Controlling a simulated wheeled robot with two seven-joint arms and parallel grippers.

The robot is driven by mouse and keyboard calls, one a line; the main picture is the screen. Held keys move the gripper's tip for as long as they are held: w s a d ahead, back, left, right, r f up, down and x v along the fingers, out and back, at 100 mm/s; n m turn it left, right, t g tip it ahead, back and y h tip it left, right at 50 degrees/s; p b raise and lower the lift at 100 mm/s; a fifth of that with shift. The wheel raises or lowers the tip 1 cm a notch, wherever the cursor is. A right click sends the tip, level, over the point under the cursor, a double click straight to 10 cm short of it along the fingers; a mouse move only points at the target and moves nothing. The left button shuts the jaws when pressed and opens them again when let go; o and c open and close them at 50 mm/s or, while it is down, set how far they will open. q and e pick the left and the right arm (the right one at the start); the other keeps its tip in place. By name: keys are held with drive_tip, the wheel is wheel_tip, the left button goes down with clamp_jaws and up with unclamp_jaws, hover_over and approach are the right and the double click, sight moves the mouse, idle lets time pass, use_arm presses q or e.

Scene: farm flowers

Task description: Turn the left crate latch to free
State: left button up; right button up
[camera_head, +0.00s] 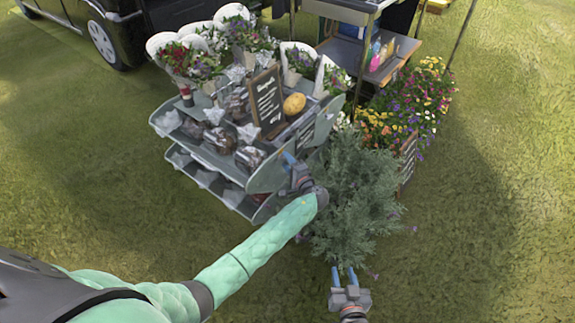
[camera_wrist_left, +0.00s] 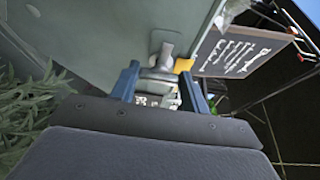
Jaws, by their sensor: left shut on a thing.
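The grey-green crate stand (camera_head: 262,182) holds flowers and goods, and its end panel (camera_wrist_left: 100,35) fills the upper left of the left wrist view. My left gripper (camera_head: 290,160) is at this near right end of the stand. In the left wrist view my left gripper (camera_wrist_left: 162,85) is shut on the grey metal latch (camera_wrist_left: 164,60), which sits between the two blue fingers at the panel's edge. The latch is too small to make out in the head view. My right gripper (camera_head: 344,274) is low on the right, with its fingers apart and nothing between them.
A leafy grey-green bush (camera_head: 352,200) stands right beside my left gripper and just beyond my right one. A chalkboard sign (camera_head: 267,100) stands on the crates. Colourful flowers (camera_head: 420,100) are at the back right. Open grass (camera_head: 490,220) lies to the right.

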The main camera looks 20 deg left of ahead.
use_arm(q)
drive_tip(key=shift+s+f+n+b, duration=0.1)
drive_tip(key=shift+f+n+b, duration=0.2)
drive_tip(key=shift+b, duration=0.25)
drive_tip(key=shift+r+b, duration=0.1)
drive_tip(key=shift+b, duration=0.3)
use_arm(e)
drive_tip(key=w+r+t+y, duration=0.1)
drive_tip(key=w+r+t, duration=0.2)
drive_tip(key=r, duration=2)
drive_tip(key=t, duration=0.5)
drive_tip(key=shift+d+r+y, duration=0.3)
drive_tip(key=shift+y, duration=0.1)
drive_tip(key=shift+w, duration=0.1)
use_arm(q)
drive_tip(key=o, duration=1)
drive_tip(key=shift+r, duration=0.1)
drive_tip(key=shift+s+d, duration=0.3)
drive_tip(key=shift+d, duration=0.1)
drive_tip(key=v, duration=0.6)
drive_tip(key=shift+s+d, duration=0.25)
drive_tip(key=shift+s, duration=0.05)
use_arm(e)
drive_tip(key=shift+g, duration=0.6)
drive_tip(key=f, duration=0.4)
drive_tip(key=shift+w+a+f, duration=0.15)
drive_tip(key=shift+a+f, duration=0.05)
